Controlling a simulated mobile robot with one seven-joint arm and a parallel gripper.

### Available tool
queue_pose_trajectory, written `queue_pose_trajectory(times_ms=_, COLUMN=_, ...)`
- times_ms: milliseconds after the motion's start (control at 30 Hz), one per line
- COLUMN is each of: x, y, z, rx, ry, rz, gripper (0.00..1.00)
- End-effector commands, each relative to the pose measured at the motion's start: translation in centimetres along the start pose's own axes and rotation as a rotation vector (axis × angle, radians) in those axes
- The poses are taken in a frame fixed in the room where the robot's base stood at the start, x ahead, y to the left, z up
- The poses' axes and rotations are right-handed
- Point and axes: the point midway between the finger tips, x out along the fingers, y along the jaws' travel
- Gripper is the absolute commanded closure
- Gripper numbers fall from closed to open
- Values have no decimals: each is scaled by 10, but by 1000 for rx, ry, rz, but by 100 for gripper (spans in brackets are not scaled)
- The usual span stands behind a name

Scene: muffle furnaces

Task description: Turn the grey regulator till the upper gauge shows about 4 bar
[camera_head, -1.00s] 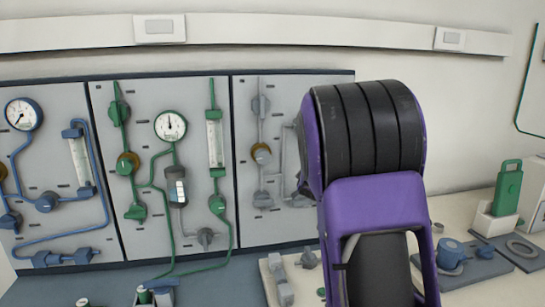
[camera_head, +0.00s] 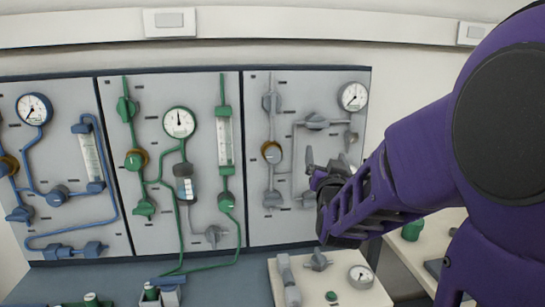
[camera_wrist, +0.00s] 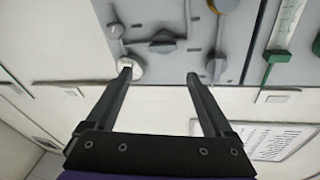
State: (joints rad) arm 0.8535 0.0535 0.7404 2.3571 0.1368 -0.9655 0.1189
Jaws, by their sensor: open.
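The grey regulator (camera_head: 272,152), a round knob with a brass-coloured ring, sits on the left pipe column of the grey panel (camera_head: 258,215). It also shows at the top edge of the wrist view (camera_wrist: 224,5). The upper gauge (camera_head: 353,97), round and white-faced, is at that panel's top right; its needle is too small to read surely. It also shows in the wrist view (camera_wrist: 131,70), partly behind a fingertip. My gripper (camera_head: 325,168) is open and empty, in front of the panel's right part, right of the regulator and below the gauge. Its two fingers (camera_wrist: 159,74) are spread wide.
Grey valves (camera_head: 316,121) and pipes stand out from the same panel. A green panel with its own gauge (camera_head: 179,122) and a blue panel with another gauge (camera_head: 34,109) lie to the left. A pale board with a small gauge (camera_head: 361,277) lies on the bench below.

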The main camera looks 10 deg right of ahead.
Motion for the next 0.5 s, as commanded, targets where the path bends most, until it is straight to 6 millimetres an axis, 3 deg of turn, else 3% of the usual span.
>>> queue_pose_trajectory(times_ms=100, x=-18, y=-37, z=35, rx=-16, ry=-88, rz=-96, gripper=14)
queue_pose_trajectory(times_ms=233, x=-36, y=-64, z=62, rx=-32, ry=-158, rz=-173, gripper=14)
queue_pose_trajectory(times_ms=367, x=-39, y=-74, z=71, rx=-36, ry=-180, rz=-200, gripper=14)
queue_pose_trajectory(times_ms=500, x=-25, y=-76, z=74, rx=-34, ry=-179, rz=-199, gripper=14)
